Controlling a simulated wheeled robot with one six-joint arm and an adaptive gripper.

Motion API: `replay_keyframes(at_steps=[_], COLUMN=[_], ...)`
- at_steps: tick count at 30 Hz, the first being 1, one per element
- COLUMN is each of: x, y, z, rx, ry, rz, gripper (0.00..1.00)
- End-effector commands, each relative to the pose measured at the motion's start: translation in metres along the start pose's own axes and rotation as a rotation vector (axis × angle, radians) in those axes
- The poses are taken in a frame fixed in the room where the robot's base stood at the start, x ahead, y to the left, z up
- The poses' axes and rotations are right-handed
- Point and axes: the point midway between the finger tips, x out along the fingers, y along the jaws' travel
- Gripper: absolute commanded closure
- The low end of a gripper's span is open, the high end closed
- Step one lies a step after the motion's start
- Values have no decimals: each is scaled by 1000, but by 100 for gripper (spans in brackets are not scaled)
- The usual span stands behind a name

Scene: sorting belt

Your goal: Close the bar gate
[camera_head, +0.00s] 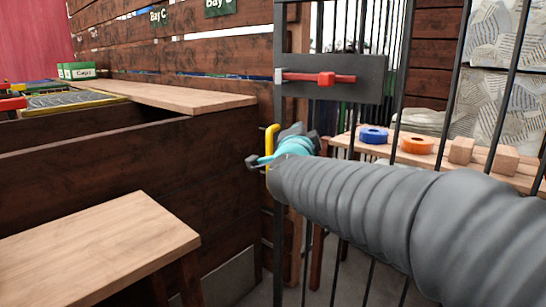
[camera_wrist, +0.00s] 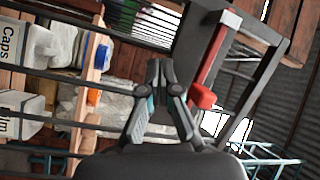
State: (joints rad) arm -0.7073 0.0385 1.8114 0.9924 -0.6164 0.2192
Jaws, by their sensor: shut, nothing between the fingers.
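The bar gate (camera_head: 345,30) has black upright bars and stands in the middle and right of the head view. Its dark plate (camera_head: 360,68) carries a red bolt (camera_head: 327,79), also seen in the wrist view (camera_wrist: 204,95). In the wrist view my gripper (camera_wrist: 160,66) is shut and empty, beside the plate. My arm hides the lower gate.
A wooden plank wall (camera_head: 200,50) and dark wooden box side (camera_head: 100,160) stand left, with a light wooden bench (camera_head: 95,240) in front. Behind the bars, a shelf (camera_head: 520,178) holds a blue ring (camera_head: 373,135), an orange ring (camera_head: 416,145) and wooden blocks (camera_head: 462,150).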

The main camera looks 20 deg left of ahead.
Motion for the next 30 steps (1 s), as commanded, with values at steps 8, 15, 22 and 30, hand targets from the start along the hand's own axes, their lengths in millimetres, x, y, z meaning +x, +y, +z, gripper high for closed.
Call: replay_keyframes(at_steps=[8, 15, 22, 30], x=[-1, -35, -34, 5], y=[8, 29, 36, 48], z=[104, 155, 158, 137], rx=[287, 369, 379, 378], ry=[309, 477, 514, 515], rz=[90, 176, 193, 192], gripper=[100, 100, 100, 100])
